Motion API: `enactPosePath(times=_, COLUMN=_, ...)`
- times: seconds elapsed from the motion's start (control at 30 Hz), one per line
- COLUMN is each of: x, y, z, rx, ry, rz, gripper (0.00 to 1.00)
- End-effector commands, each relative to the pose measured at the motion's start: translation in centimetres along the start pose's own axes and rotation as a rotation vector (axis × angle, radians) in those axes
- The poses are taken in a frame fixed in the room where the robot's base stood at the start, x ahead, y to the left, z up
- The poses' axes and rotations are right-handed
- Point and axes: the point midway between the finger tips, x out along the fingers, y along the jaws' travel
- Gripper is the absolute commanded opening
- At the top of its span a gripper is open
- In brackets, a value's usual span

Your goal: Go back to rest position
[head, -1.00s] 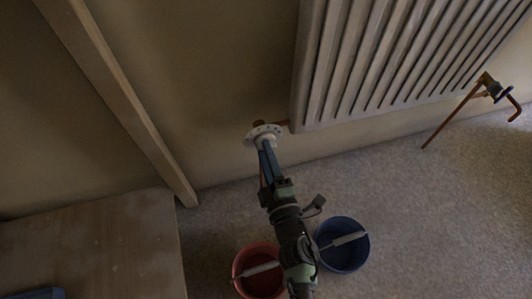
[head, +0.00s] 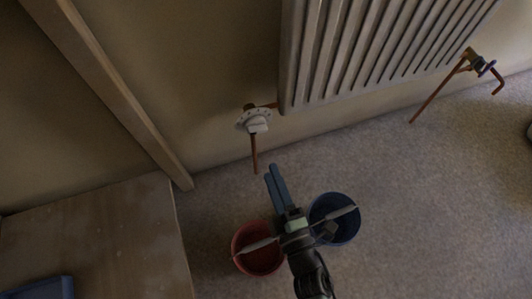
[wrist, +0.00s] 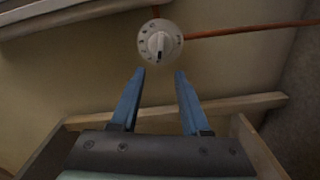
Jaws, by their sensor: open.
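My gripper (head: 273,172) has two blue fingers and points toward the wall below the radiator. In the wrist view my gripper (wrist: 160,76) is open, with nothing between its fingers. A white round valve knob (head: 255,122) sits on a copper pipe at the radiator's lower left corner. The knob also shows in the wrist view (wrist: 160,42), ahead of the fingertips and apart from them.
The ribbed radiator (head: 380,50) hangs on the wall, with another pipe fitting (head: 478,62) at its right. A red bucket (head: 262,262) and a blue bucket (head: 345,225) stand on the floor beside my arm. A wooden table (head: 100,240) with a blue tray (head: 40,288) is at left.

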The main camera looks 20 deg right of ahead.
Motion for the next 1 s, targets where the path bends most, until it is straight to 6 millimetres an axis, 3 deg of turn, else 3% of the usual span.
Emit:
enactPosePath(times=0.2, x=-1.6, y=0.0, z=0.0, rx=0.000, ry=0.000, rz=0.000, gripper=0.46)
enactPosePath(times=0.77, x=-1.7, y=0.0, z=0.0, rx=0.000, ry=0.000, rz=0.000, gripper=0.46)
enactPosePath(times=0.87, x=-0.9, y=1.0, z=-0.2, rx=0.010, ry=-0.001, rz=0.018, gripper=0.46)
enactPosePath(times=1.0, x=2.5, y=5.3, z=-1.0, rx=0.065, ry=-0.010, rz=0.091, gripper=0.46)
